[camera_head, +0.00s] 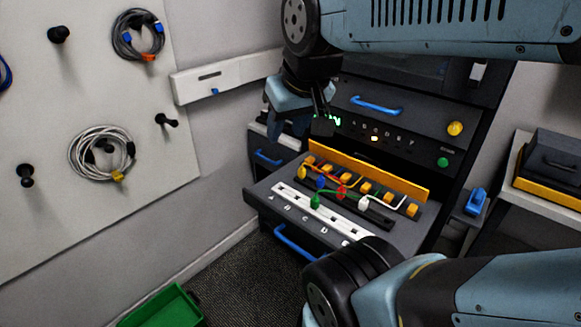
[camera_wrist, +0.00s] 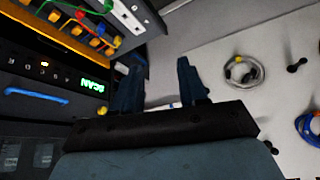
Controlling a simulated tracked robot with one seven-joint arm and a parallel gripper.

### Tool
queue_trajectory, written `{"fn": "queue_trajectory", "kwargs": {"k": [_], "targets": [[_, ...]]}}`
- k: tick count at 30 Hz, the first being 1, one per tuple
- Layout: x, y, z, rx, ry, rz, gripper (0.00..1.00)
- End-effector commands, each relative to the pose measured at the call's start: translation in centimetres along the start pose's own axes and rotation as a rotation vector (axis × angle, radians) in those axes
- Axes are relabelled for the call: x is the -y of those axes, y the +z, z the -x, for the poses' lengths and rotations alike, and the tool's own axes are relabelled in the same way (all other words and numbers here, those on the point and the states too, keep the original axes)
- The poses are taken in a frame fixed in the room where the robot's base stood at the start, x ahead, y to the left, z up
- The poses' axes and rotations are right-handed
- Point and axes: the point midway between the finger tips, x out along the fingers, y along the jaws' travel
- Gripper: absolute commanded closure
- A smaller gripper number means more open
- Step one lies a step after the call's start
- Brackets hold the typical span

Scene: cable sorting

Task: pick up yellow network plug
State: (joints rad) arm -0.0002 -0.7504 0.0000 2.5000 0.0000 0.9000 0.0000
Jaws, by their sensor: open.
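Cables with coloured plugs lie on the pulled-out dark tray (camera_head: 262,198). A small yellow plug end (camera_head: 302,173) seems to show at its left, beside the blue plug (camera_head: 321,182), but it is too small to be sure. Red (camera_head: 341,192), green (camera_head: 315,201) and white (camera_head: 364,202) plugs are near it. Another yellow plug (camera_head: 117,176) hangs on the grey cable coil on the wall; it also shows in the wrist view (camera_wrist: 228,73). My gripper (camera_head: 298,128) is open and empty, above and behind the tray's left end. Its fingers (camera_wrist: 161,65) point toward the wall.
A row of orange blocks (camera_head: 366,188) and an orange strip (camera_head: 380,175) line the tray's back. A white lettered strip (camera_head: 325,215) runs along its front. The dark cabinet (camera_head: 400,105) stands behind. A green bin (camera_head: 165,308) is on the floor.

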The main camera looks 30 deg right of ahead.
Motion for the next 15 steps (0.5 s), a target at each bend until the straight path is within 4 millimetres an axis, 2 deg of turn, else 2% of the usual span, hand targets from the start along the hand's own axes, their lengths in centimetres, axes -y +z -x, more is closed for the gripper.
{"fn": "queue_trajectory", "kwargs": {"k": [3,8,11,15], "targets": [[0.0,0.0,0.0,0.000,0.000,0.000,0.57],[-0.1,-0.4,-0.1,0.006,0.002,-0.014,0.45],[-0.4,-1.3,-0.7,0.025,0.008,-0.053,0.45],[-2.2,-3.5,-2.2,0.070,0.024,-0.156,0.45]]}}
